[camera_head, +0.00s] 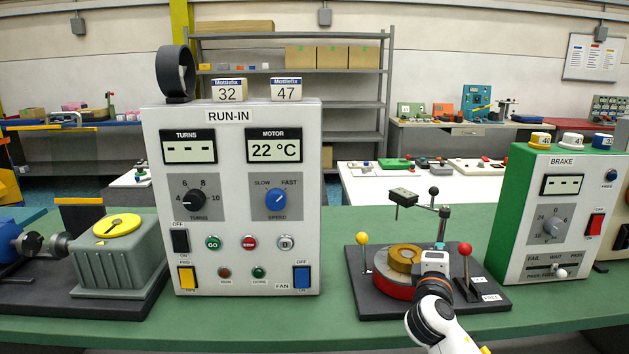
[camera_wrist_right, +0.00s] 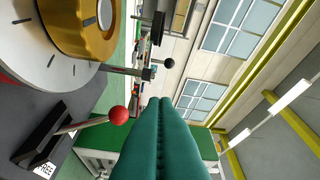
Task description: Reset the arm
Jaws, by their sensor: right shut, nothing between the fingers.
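The mechanism stands on a black base (camera_head: 382,304) on the green bench. It has a red disc (camera_head: 392,287) with a gold ring (camera_head: 404,257) on top. A thin arm (camera_head: 424,206) on a post carries a dark block (camera_head: 404,196) at its left end and black knobs. A red-ball lever (camera_head: 465,249) stands at the right, and a yellow-ball lever (camera_head: 362,239) at the left. My right gripper (camera_head: 440,246) is shut and empty, between the gold ring and red-ball lever. Its green fingers (camera_wrist_right: 160,105) are together in the wrist view, beside the red ball (camera_wrist_right: 119,115). My left gripper is out of view.
The RUN-IN panel (camera_head: 233,130) stands left of the mechanism, and the green BRAKE box (camera_head: 548,215) stands to its right. A grey housing (camera_head: 118,271) with a yellow lid is at far left. The bench's front strip (camera_head: 230,325) is clear.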

